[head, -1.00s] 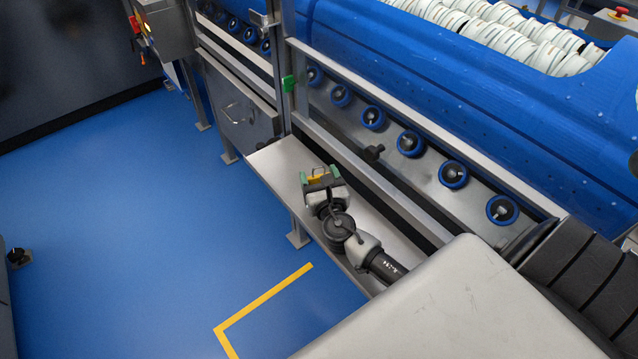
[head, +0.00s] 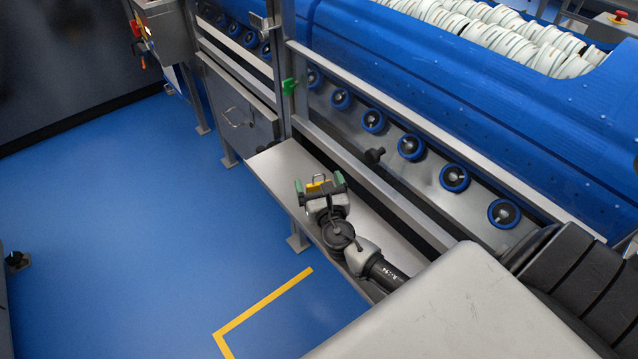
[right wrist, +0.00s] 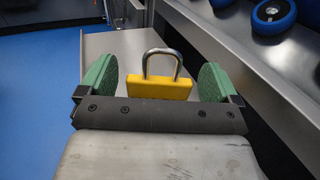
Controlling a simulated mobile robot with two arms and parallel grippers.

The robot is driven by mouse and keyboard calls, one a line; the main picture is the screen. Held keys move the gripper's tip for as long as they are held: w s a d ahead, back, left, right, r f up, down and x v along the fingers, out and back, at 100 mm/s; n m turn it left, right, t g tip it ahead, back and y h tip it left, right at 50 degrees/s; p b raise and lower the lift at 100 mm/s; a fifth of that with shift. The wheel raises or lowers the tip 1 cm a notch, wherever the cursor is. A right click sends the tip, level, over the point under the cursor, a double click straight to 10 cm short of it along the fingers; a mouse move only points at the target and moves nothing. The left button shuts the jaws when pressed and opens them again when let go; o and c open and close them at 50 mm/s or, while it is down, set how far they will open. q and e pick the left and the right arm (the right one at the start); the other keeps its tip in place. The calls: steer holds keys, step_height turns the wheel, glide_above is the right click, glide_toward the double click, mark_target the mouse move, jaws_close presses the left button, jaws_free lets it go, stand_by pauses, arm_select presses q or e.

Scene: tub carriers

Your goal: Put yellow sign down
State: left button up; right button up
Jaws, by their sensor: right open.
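The yellow thing (head: 318,186) looks like a padlock: a yellow block with a grey metal loop on top. It also shows in the right wrist view (right wrist: 158,91), upright, over the grey metal shelf (head: 272,168). My right gripper (head: 319,183) is open, with one green finger pad on each side of the yellow block. In the right wrist view (right wrist: 156,82) there is a gap between each pad and the block. The block's lower edge is hidden behind the gripper body, so its contact with the shelf is not fully visible. My left gripper is not in view.
A metal rail (head: 365,185) and a row of blue rollers (head: 411,146) run along the right of the shelf. A metal cabinet (head: 243,122) stands beyond its far end. Blue floor (head: 130,220) with a yellow line (head: 262,305) lies open to the left.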

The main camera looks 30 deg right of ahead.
steer(key=v, duration=0.7)
steer(key=shift+s+a+r+b, duration=0.1)
steer(key=shift+s+r+b, duration=0.05)
steer(key=shift+s+b, duration=0.15)
